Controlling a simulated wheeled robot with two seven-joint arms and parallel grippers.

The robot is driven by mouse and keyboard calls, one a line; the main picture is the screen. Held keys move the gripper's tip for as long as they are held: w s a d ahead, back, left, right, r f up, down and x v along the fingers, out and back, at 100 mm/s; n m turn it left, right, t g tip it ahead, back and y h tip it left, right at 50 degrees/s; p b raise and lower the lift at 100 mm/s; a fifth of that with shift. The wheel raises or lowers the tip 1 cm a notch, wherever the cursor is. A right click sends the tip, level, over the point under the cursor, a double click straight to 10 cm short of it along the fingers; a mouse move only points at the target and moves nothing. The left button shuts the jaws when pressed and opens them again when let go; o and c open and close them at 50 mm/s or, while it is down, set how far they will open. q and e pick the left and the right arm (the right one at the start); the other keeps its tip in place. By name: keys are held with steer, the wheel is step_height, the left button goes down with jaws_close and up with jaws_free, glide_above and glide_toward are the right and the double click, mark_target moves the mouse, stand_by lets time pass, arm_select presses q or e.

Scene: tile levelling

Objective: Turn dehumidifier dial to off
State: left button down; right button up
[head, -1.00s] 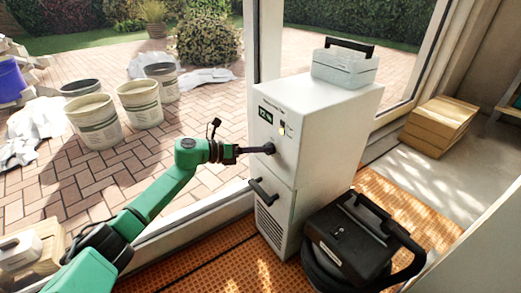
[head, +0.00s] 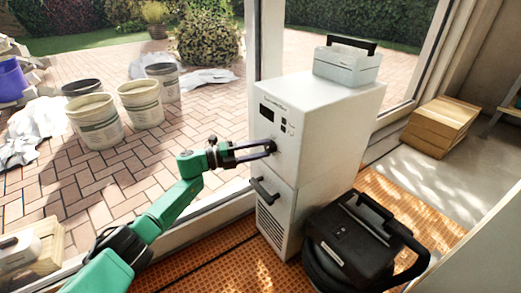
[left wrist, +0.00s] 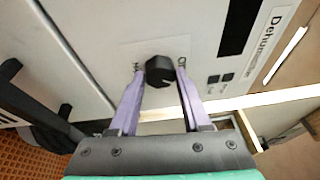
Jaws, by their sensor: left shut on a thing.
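The white dehumidifier (head: 335,130) stands upright at the middle right in the head view. Its black dial (left wrist: 160,71) is in the middle of the left wrist view, on the white front panel. My left gripper (head: 268,148) reaches the panel from the left and is shut on the dial, one finger on each side. The fingers partly cover the small lettering beside the dial, so I cannot read its setting. The display (head: 266,113) above the dial is dark; it also shows in the left wrist view (left wrist: 239,27). My right gripper is not in view.
A black handle (head: 264,189) sticks out below the dial. A black machine with a hose (head: 355,240) stands right of the dehumidifier's base. Buckets (head: 140,103) stand on the paving outside. The glass door frame is behind the arm.

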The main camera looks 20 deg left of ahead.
arm_select(q)
steer(key=n, duration=0.3)
steer(key=n+t, duration=0.1)
steer(key=shift+s+d+f+n+h, duration=0.1)
steer(key=shift+f+n+h, duration=0.2)
steer(key=shift+h, duration=0.1)
steer(key=shift+n+t+p, duration=0.45)
steer(key=shift+n+t, duration=0.05)
steer(key=shift+n, duration=1.1)
steer(key=shift+c, duration=1.8)
jaws_free()
steer(key=shift+t, duration=0.3)
